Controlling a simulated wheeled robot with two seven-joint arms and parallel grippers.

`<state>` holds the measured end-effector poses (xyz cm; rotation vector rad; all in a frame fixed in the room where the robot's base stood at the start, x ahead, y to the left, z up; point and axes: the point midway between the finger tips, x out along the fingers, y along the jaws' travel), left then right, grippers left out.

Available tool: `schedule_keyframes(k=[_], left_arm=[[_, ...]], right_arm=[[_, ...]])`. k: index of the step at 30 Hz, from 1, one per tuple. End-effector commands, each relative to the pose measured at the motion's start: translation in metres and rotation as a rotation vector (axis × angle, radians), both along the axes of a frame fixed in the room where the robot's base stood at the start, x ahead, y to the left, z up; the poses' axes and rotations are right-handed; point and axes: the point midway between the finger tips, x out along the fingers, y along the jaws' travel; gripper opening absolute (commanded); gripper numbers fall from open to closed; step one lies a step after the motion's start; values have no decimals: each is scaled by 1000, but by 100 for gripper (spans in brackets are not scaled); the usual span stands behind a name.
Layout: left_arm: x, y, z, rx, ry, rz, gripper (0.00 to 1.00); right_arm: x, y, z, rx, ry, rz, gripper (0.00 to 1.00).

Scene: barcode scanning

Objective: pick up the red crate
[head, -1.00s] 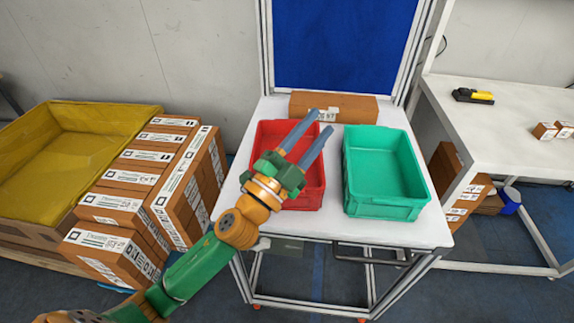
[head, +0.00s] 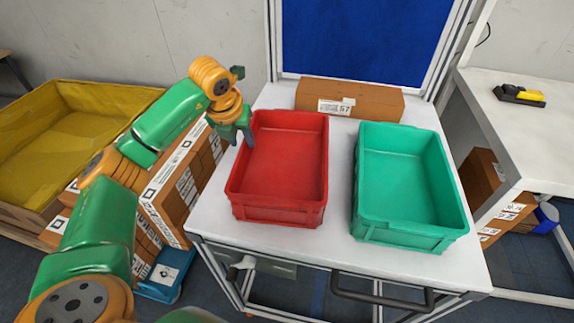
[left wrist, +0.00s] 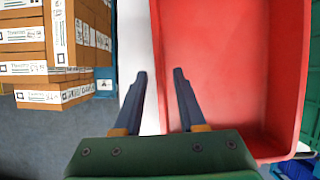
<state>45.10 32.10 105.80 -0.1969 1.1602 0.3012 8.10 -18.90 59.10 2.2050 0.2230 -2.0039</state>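The red crate (head: 283,165) stands on the white cart table, empty. My left gripper (head: 240,137) points down at the crate's left rim. In the left wrist view my left gripper (left wrist: 161,72) is open, with one finger on each side of the red crate's (left wrist: 225,60) left wall line, one over the inside and one over the white tabletop. I cannot tell whether the fingers touch the wall. My right gripper does not show.
An empty green crate (head: 405,185) stands right of the red one, with a small gap between. A cardboard box (head: 350,98) lies behind both. Stacked labelled boxes (head: 178,195) and a yellow-lined bin (head: 60,135) are at left. A scanner (head: 520,95) lies on the right-hand table.

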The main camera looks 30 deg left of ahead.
Motion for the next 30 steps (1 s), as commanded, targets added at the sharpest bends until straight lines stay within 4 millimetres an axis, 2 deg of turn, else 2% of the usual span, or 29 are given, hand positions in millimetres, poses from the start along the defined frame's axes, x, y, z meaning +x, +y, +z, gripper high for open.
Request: schedule_keyframes(k=[1, 5, 11, 12, 16, 30], left_arm=[[1, -1, -4, 0, 7, -1, 40], [9, 1, -24, -3, 3, -1, 40], [10, 1, -28, -3, -1, -3, 40], [10, 1, -28, -3, -1, -3, 35], [10, 1, -28, -3, 0, -3, 0], [10, 1, -27, -3, -1, -2, 0]], right_arm=[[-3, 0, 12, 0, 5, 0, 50], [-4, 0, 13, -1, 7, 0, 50], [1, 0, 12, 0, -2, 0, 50], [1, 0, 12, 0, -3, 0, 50], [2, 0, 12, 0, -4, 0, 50], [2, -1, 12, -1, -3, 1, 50]])
